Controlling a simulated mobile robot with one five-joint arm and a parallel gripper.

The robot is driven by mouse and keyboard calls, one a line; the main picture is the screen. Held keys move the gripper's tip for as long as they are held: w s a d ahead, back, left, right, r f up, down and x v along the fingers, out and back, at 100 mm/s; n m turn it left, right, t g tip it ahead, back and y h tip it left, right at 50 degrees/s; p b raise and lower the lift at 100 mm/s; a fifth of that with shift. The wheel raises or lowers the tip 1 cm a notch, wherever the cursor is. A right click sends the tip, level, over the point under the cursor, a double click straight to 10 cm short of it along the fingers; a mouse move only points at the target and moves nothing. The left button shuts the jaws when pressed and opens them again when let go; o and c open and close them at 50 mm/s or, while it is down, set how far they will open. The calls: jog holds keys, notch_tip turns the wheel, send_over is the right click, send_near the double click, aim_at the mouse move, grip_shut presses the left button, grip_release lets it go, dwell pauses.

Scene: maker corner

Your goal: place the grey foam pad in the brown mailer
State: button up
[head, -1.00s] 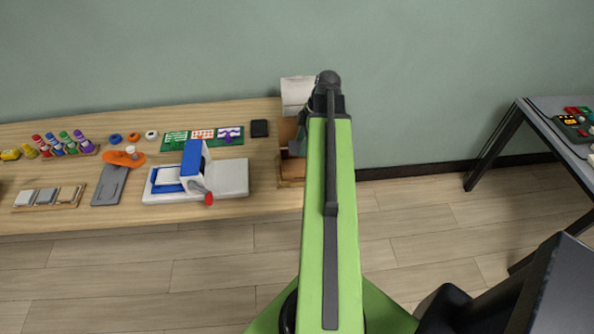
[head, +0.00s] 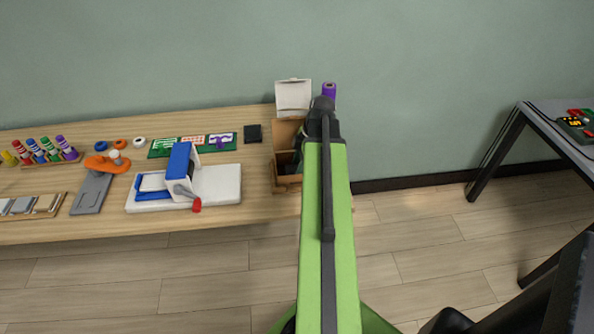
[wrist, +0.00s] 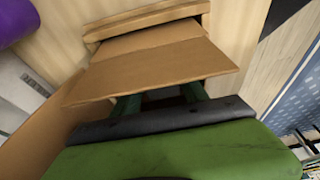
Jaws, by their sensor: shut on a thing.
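The brown mailer (head: 287,183) stands open at the right end of the table, partly behind my arm. In the wrist view its cardboard flap (wrist: 150,62) crosses just ahead of my gripper (wrist: 163,98). The dark green fingers reach down under the flap's edge into the shadowed opening, and their tips are hidden. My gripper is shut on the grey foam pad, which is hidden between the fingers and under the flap. In the head view my arm hides most of the gripper.
A white box with a raised lid (head: 293,95) and a purple roll (head: 329,92) stand behind the mailer. Left of it are a black square (head: 253,133), a blue-and-white press (head: 185,182) and a green board (head: 165,148). A dark table stands at far right.

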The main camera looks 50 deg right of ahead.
jog(key=shift+f, duration=0.2)
jog(key=o, duration=1)
jog(key=shift+r, duration=0.1)
jog(key=p+v, duration=1.1)
jog(key=v, duration=0.1)
jog(key=shift+r, duration=0.15)
